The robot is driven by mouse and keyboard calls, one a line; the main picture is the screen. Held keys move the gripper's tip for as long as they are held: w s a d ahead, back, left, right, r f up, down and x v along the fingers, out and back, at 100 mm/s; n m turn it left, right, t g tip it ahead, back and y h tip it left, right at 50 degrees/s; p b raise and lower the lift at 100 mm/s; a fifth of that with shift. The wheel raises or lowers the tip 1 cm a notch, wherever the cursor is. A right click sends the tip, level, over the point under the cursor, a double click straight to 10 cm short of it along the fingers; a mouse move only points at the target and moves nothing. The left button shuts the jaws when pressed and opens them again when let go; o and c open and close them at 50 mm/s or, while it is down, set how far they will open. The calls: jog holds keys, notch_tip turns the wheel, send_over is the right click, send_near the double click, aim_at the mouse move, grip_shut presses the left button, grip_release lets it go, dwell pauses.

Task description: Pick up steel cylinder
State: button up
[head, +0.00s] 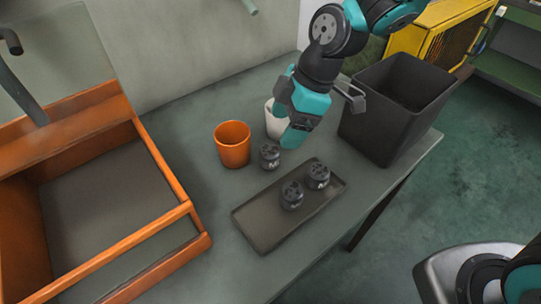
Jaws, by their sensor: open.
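Three short dark grey metal cylinders with holes in their tops and pale markings on their sides are in the head view. One cylinder (269,157) stands upright on the table, just right of the orange cup. A second cylinder (291,196) and a third cylinder (318,176) stand upright on the dark tray (262,231). I cannot tell which one the task calls the steel cylinder. My teal and dark grey gripper (293,138) is open, pointing down, above and slightly right of the cylinder on the table. The gap between its fingers is mostly hidden.
An orange cup (232,147) stands left of that cylinder. A white cup (274,122) is partly hidden behind my gripper. A tall black bin (386,128) stands at the right table end. An orange-framed box (163,229) is on the left. The table (190,142) is bare behind the orange cup.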

aim_at(273, 149)
jog(key=p+x, duration=0.1)
jog(key=x, duration=0.8)
jog(key=shift+w+d+f, duration=0.1)
jog(key=shift+w+f, duration=0.05)
jog(key=shift+f, duration=0.15)
jog(key=shift+c, duration=0.4)
jog(key=c, duration=1.2)
